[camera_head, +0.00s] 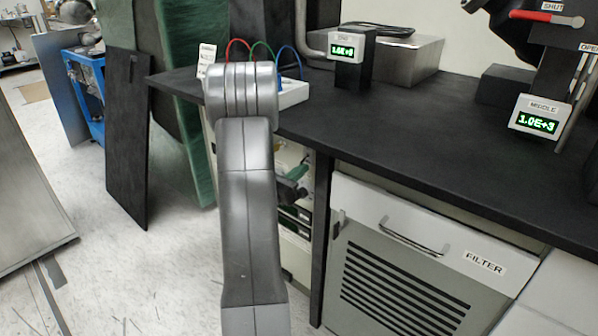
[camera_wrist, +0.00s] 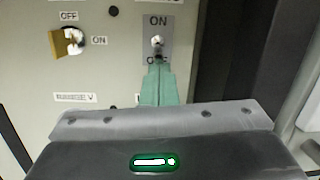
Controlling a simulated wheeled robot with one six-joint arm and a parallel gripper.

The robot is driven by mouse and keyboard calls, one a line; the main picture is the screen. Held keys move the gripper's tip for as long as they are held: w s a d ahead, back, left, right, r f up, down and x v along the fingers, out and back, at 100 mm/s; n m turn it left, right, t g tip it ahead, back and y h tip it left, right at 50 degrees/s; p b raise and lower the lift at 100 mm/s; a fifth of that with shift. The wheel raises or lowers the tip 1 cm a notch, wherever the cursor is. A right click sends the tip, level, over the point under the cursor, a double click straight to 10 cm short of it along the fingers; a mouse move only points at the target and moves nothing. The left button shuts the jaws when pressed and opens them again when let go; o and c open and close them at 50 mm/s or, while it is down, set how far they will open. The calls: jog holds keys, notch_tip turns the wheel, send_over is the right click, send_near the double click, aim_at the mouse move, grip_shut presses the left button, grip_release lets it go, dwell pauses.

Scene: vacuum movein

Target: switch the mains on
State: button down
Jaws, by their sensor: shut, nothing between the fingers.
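In the wrist view a grey switch plate (camera_wrist: 178,36) is fixed to a pale panel. Its upper label reads ON; the lower label is mostly hidden by my fingertips. A small metal toggle (camera_wrist: 156,41) stands at the plate's middle; I cannot tell which way it is thrown. My gripper (camera_wrist: 158,66) has green fingers, shut and empty, with tips just below the toggle; contact is unclear. To the left is a knob with a yellow-brown handle (camera_wrist: 62,44), with OFF above and ON at its right. In the head view my gripper (camera_head: 299,172) is partly hidden beside the rack under the bench.
The black bench top (camera_head: 420,125) overhangs the rack. A cabinet labelled FILTER (camera_head: 400,260) stands to the right of it. Green-lit displays (camera_head: 345,50) and a box with coloured cables (camera_head: 292,93) are on the bench. The floor at left is partly clear, beside a dark leaning panel (camera_head: 127,140).

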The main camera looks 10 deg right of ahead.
jog(key=shift+r+y+p, duration=0.25)
jog(key=shift+y+p, duration=0.05)
jog(key=shift+p, duration=0.15)
